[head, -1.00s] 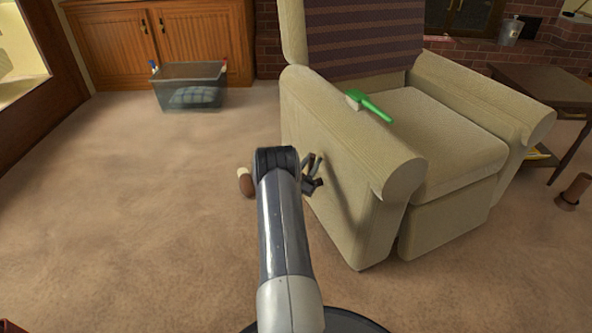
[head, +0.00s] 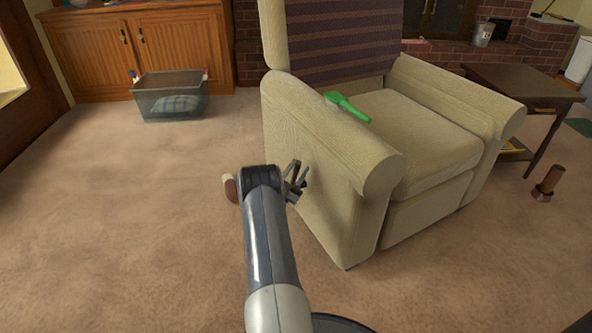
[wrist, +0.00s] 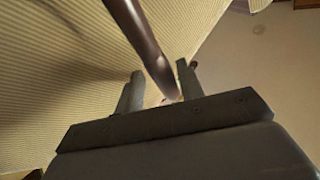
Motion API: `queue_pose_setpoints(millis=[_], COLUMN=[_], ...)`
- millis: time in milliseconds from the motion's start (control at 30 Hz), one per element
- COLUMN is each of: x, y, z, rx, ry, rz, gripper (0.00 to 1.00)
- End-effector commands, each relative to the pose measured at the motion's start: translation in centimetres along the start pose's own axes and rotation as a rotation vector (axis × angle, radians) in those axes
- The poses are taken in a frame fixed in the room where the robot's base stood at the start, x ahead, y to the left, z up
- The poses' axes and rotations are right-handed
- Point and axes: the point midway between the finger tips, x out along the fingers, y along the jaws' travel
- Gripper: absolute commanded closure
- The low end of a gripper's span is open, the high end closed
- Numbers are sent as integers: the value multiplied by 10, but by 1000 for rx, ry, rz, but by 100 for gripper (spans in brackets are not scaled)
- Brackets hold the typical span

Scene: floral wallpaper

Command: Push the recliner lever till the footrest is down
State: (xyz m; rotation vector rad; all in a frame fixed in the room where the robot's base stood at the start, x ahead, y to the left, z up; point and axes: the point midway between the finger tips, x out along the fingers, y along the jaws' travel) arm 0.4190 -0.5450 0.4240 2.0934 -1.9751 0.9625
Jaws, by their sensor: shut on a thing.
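The beige recliner (head: 320,145) stands right of centre in the head view. Its footrest (head: 428,208) hangs upright below the seat front, close to the front end of the near armrest. My gripper (head: 296,176) is at the outer side of that armrest. In the wrist view the dark brown lever (wrist: 145,38) runs down between the two fingers of my gripper (wrist: 160,72), and they are shut on it. The lever is hard to make out in the head view.
A brown and white object (head: 230,188) is on the carpet just left of my arm. A grey bin (head: 172,97) stands by the wooden cabinet. A dark side table (head: 520,85) stands at right. Open carpet lies left.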

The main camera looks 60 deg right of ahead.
Motion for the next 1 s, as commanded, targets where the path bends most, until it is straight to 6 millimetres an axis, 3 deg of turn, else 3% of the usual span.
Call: queue_pose_setpoints(millis=[33,433,800,1000], x=[-3,-10,-79,-104], y=[10,7,4,3], z=[4,4,1,0], rx=[-14,-14,-12,-7], ry=[-7,-12,-10,-5], rz=[13,11,4,3], gripper=[68,66,66,66])
